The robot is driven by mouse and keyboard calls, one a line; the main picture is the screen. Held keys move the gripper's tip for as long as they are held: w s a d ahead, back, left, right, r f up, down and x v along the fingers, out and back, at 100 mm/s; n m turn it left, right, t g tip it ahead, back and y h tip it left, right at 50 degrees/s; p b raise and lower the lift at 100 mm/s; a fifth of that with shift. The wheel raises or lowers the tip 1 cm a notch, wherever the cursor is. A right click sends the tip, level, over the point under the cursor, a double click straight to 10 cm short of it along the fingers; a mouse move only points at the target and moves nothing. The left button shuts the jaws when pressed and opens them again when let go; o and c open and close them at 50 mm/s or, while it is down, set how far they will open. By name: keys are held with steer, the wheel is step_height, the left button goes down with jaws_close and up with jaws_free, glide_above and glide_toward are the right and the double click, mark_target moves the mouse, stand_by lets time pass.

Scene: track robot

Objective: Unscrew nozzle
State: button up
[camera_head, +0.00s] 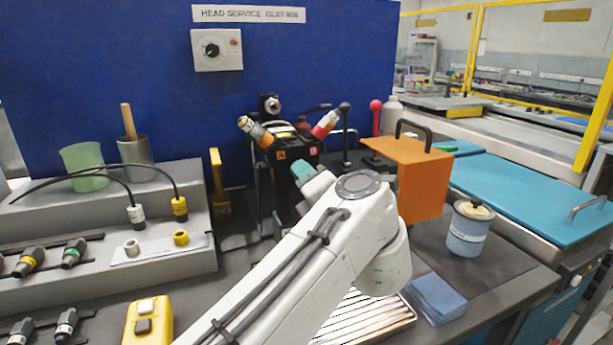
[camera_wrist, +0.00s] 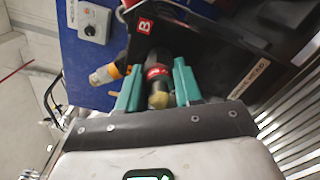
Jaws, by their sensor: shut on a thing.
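In the wrist view, the teal fingers of my gripper (camera_wrist: 158,78) are closed around a dark nozzle (camera_wrist: 157,72) with a red band and a tan tip. The tip points back toward my wrist. The nozzle joins a black head stand (camera_wrist: 220,32), and the joint itself is blurred. In the head view, the black head stand (camera_head: 293,150) carries an orange-and-yellow fitting (camera_head: 258,133) at its upper left and a red-and-white one (camera_head: 326,123) at its upper right. My arm hides the held nozzle there; only a teal finger shows.
A white-and-blue canister (camera_head: 467,232) and blue cloths (camera_head: 437,298) lie further right. A grey stepped rack (camera_head: 175,262) with spare nozzles is at left. A slatted tray (camera_head: 370,318) lies beneath my arm.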

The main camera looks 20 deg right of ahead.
jaws_close()
steer(key=n, duration=0.4)
steer(key=n+b, duration=0.1)
steer(key=n, duration=0.2)
steer(key=shift+f+n, duration=0.1)
steer(key=shift+n, duration=0.3)
steer(key=n, duration=0.4)
